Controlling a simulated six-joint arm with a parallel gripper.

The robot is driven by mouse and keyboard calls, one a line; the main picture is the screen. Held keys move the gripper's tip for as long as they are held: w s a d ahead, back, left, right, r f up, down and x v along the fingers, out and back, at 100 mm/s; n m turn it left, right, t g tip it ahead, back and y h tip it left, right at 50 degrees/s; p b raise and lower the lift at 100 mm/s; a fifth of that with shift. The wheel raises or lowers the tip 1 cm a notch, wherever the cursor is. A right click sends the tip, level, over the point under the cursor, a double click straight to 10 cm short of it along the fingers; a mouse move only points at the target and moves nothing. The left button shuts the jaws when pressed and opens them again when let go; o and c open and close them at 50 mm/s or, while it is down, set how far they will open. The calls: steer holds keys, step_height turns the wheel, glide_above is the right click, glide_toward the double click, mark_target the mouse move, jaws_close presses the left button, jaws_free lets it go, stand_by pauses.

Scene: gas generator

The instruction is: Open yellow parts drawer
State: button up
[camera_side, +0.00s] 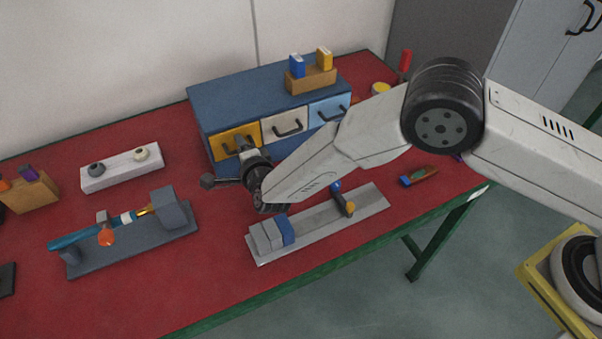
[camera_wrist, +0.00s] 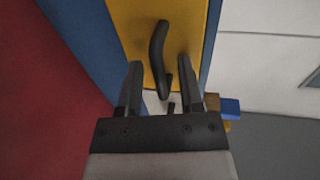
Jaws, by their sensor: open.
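A blue cabinet (camera_side: 225,110) with three drawers stands at the back of the red bench. The yellow drawer (camera_side: 227,138) is at its left end and looks closed, with a black handle partly hidden by my gripper in the side view. My gripper (camera_side: 216,181) is in front of the cabinet at the yellow drawer. In the wrist view the yellow drawer front (camera_wrist: 190,30) fills the top middle, with its black curved handle (camera_wrist: 158,55). My open gripper (camera_wrist: 158,75) has one finger on each side of the handle, with gaps visible; contact cannot be told.
The white drawer (camera_side: 284,126) and light blue drawer (camera_side: 329,108) are to the right. A wooden block holder (camera_side: 311,80) stands on the cabinet. A grey fixture (camera_side: 330,222) lies below my arm. A dark fixture (camera_side: 130,248) and white block (camera_side: 122,169) are to the left.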

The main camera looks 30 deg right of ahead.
jaws_close()
stand_by(1.3)
